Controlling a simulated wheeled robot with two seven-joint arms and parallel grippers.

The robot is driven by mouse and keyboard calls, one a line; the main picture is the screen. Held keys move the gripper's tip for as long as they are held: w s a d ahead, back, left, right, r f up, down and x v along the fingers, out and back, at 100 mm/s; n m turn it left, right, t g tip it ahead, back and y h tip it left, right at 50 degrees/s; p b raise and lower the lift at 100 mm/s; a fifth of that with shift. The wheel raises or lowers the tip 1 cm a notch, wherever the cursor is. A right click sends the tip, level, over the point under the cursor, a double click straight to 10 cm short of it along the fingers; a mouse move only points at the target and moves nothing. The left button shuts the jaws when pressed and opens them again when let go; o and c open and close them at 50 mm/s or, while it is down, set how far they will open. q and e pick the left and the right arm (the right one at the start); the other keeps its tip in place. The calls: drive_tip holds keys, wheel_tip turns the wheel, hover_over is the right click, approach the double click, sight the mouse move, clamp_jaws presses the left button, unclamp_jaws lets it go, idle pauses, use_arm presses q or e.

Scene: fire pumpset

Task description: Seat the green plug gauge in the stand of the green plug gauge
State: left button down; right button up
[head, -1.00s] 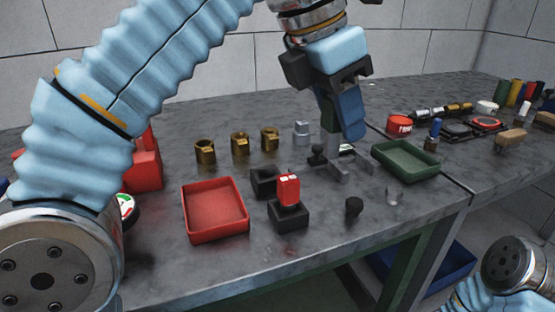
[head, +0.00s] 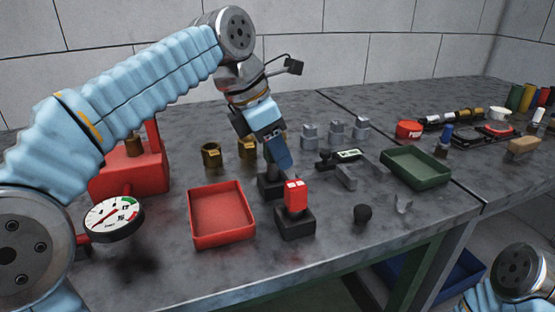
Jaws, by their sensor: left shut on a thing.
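My left gripper (head: 277,153) points down with its blue fingers shut on the green plug gauge, which they mostly hide. A dark lower end of the gauge (head: 271,170) shows just below the fingers. It is right over the black stand (head: 269,186), a small block behind the red plug gauge. I cannot tell whether the gauge's end is inside the stand's hole or just above it. My right gripper is out of view.
The red plug gauge (head: 296,196) stands in its own black block (head: 294,223) close in front. A red tray (head: 221,215) lies to the left, a green tray (head: 415,167) to the right. Brass fittings (head: 212,155) and grey fittings (head: 336,131) stand behind. A pressure gauge (head: 114,217) is at left.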

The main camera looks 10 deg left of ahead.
use_arm(q)
drive_tip(key=shift+f, duration=1.1)
drive_tip(key=shift+s, duration=0.1)
drive_tip(key=shift+f, duration=0.15)
drive_tip(key=c, duration=0.8)
unclamp_jaws()
drive_tip(key=shift+o, duration=0.2)
drive_tip(key=v, duration=1.2)
drive_tip(key=shift+d, duration=0.1)
